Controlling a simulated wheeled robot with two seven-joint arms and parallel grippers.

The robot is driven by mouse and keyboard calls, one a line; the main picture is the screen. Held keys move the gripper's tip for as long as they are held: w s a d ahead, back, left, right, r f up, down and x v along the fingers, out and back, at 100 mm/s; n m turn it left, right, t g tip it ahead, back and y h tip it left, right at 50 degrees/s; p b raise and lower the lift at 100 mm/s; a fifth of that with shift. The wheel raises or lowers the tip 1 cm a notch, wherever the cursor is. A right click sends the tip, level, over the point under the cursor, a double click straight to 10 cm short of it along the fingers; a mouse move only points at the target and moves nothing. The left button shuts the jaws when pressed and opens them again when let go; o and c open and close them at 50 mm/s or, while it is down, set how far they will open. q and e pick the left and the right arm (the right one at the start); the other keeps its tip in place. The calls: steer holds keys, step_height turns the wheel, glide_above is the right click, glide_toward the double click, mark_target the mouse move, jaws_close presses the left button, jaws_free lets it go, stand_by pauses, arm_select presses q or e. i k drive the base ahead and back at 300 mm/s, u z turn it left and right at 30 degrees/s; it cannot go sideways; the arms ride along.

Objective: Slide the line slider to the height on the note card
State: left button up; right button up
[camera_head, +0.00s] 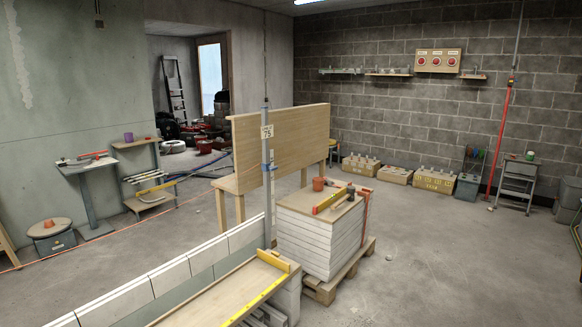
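Small pale and dark marks show on the post below the card. Neither of my grippers is in view.
A stack of white blocks (305,240) on a pallet (322,292) stands right of the post, with tools on top. The low block wall (170,276) runs to the lower left. A wooden bench (300,140) stands behind. Floor at right is mostly clear.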

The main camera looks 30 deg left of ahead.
mark_target(267, 167)
steer(key=z, duration=0.05)
steer(key=i, duration=1.85)
steer(key=u, duration=1.3)
steer(key=i, duration=0.95)
steer(key=u, duration=1.15)
